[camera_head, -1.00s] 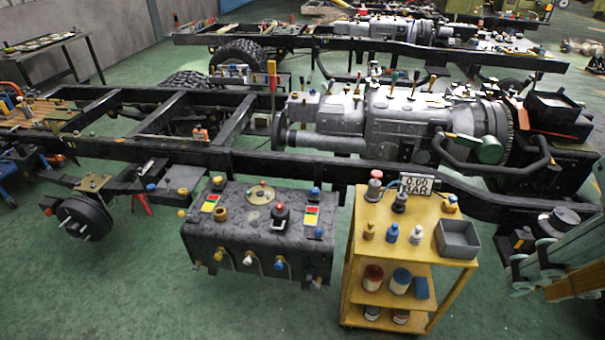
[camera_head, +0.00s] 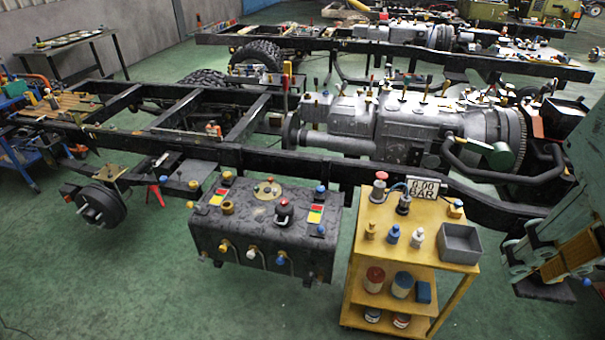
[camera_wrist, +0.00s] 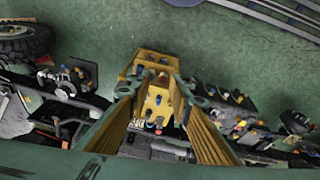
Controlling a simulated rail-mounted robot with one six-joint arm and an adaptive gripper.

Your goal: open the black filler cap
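The black filler cap (camera_head: 284,211) with a red mark sits upright on top of the dark tank (camera_head: 225,240), between a round tan plate and a red-yellow-green label. The tank hangs on the near side of the chassis frame. In the wrist view the tank (camera_wrist: 232,110) shows at right, partly behind a finger; I cannot make out the cap clearly there. My gripper (camera_head: 535,255) is at the right edge of the head view, far right of the cap and beyond the trolley. In the wrist view its fingertips (camera_wrist: 163,91) are apart, with nothing held between them.
A yellow knob (camera_head: 227,207) and blue-topped fittings stand near the cap. The green floor in front is clear.

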